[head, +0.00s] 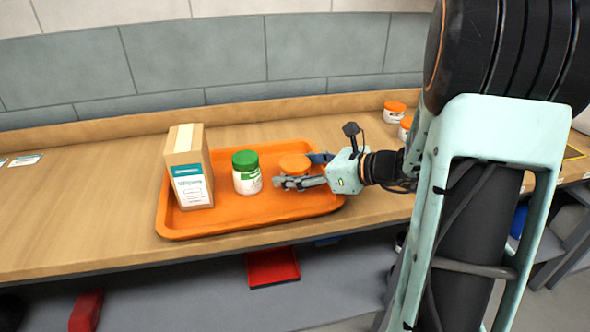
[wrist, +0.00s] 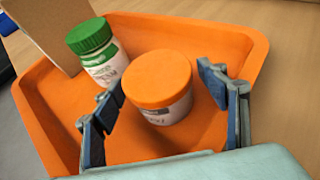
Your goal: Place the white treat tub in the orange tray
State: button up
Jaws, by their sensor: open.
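The white treat tub with an orange lid (wrist: 158,85) stands upright in the orange tray (wrist: 240,52), seen in the wrist view. In the head view only its orange lid (head: 294,163) shows clearly, its body mostly hidden behind my gripper. My gripper (head: 297,170) reaches in low over the tray from the right. In the wrist view its two blue-padded fingers (wrist: 160,103) are apart, one on each side of the tub, with gaps visible. The tray (head: 225,222) lies flat on the wooden counter.
A white tub with a green lid (head: 246,172) and a brown box (head: 188,170) also stand in the tray, left of the orange-lidded tub. Other orange-lidded tubs (head: 394,111) stand at the counter's back right.

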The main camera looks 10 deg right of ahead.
jog(key=shift+r, duration=0.3)
jog(key=p+v, duration=0.2)
jog(key=v, duration=1)
jog(key=shift+f, duration=0.1)
